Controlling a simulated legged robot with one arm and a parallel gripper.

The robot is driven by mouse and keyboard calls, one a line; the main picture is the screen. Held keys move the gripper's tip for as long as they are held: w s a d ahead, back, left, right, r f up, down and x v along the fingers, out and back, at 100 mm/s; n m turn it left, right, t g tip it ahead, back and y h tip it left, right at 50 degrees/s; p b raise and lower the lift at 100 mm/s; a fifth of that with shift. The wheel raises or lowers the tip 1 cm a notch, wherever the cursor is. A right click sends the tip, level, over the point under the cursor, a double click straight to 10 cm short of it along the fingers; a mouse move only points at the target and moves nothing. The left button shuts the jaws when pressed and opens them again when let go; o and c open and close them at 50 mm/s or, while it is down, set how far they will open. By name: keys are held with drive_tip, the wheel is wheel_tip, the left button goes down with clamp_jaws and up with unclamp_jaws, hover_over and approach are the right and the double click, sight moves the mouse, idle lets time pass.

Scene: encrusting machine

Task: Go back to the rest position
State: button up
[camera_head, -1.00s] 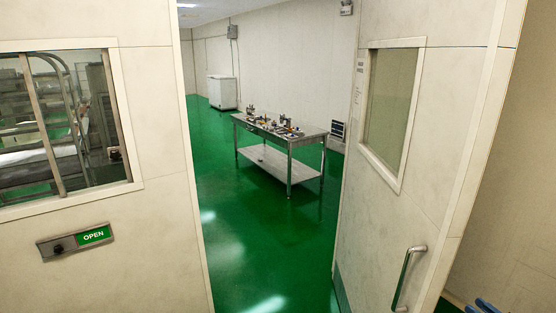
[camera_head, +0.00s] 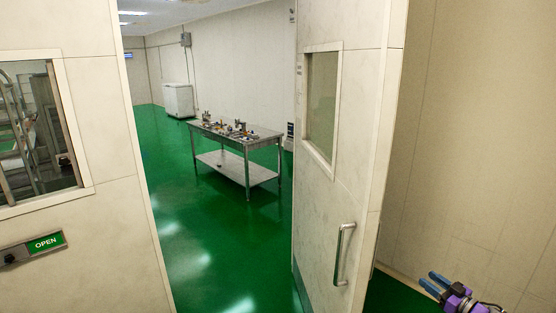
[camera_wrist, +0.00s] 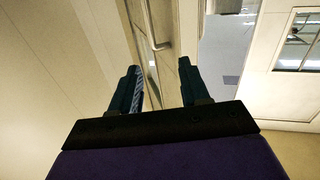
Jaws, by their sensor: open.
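My gripper (camera_head: 434,286) shows at the lower right of the head view, in front of the cream wall. It also fills the lower middle of the wrist view (camera_wrist: 160,75), with its two dark fingers apart and nothing between them. An open door (camera_head: 340,130) with a small window stands to the left of the gripper in the head view. Its metal handle (camera_head: 343,255) also shows beyond the fingers in the wrist view (camera_wrist: 152,28). The gripper appears apart from the door and handle.
The doorway opens onto a clear green floor (camera_head: 220,240). A steel table (camera_head: 262,134) with small items on it stands inside, with a white chest (camera_head: 179,100) behind. On the left is a wall with a window (camera_head: 40,135) and a green OPEN sign (camera_head: 46,243).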

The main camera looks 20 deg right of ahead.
drive_tip(key=w+a+r+m+h+b, duration=0.1)
drive_tip(key=w+a+r+h, duration=0.15)
drive_tip(key=w+r, duration=0.55)
drive_tip(key=m+g+h+b, duration=0.2)
drive_tip(key=m+h+b, duration=0.1)
drive_tip(key=h, duration=0.2)
approach(378, 216)
drive_tip(key=x, duration=0.5)
drive_tip(key=shift+w, duration=0.1)
drive_tip(key=s+a+f+g+b, duration=0.1)
drive_tip(key=s+a+f+g, duration=0.15)
drive_tip(key=s+a, duration=0.5)
drive_tip(key=s+a+f+m+g+b, duration=0.1)
drive_tip(key=s+a+g, duration=0.3)
drive_tip(key=a, duration=0.6)
drive_tip(key=s+a+f+g+b, duration=0.1)
drive_tip(key=s+a+g+b, duration=0.15)
drive_tip(key=s+a, duration=0.5)
drive_tip(key=s+a+f+g+y, duration=0.1)
drive_tip(key=s+a+f+g, duration=0.1)
drive_tip(key=s+a, duration=0.4)
drive_tip(key=s+a+f+n+g+y+b, duration=0.1)
drive_tip(key=s+a+f+g, duration=0.2)
drive_tip(key=s, duration=1.2)
drive_tip(key=s+a+f+n+g+y+b, duration=0.1)
drive_tip(key=s+a+f+g, duration=0.1)
drive_tip(key=s+a, duration=0.8)
drive_tip(key=shift+s+f+g, duration=0.25)
drive_tip(key=shift+f+g, duration=0.1)
drive_tip(key=shift+g, duration=0.35)
